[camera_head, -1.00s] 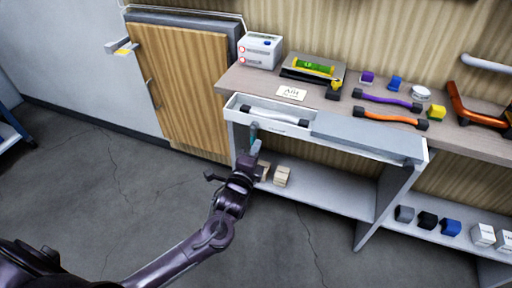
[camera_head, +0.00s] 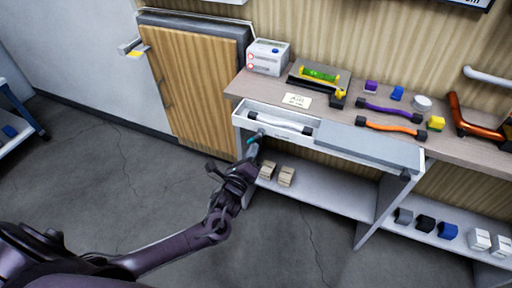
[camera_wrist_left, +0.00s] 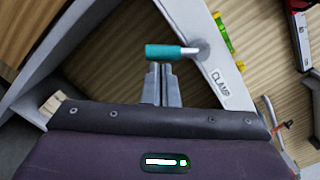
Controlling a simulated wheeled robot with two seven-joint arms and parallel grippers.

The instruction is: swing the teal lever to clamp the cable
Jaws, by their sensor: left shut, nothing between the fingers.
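The teal lever (camera_head: 256,137) sticks out from the front of the white tray (camera_head: 345,150), near its left end. In the left wrist view the teal handle (camera_wrist_left: 165,52) lies sideways on a metal pin, beside a CLAMP label. A white cable (camera_head: 280,122) with dark ends lies in the tray's open left part. My left gripper (camera_head: 253,152) is just below the lever. In the left wrist view its fingers (camera_wrist_left: 161,70) are shut and empty, with their tips at the handle's underside; I cannot tell whether they touch it. My right gripper is out of view.
Beige blocks (camera_head: 286,176) sit on the shelf beneath the tray. Purple (camera_head: 389,110) and orange (camera_head: 392,128) cables, a white box (camera_head: 268,57) and a yellow-green level (camera_head: 318,75) are on the bench. The floor in front is clear.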

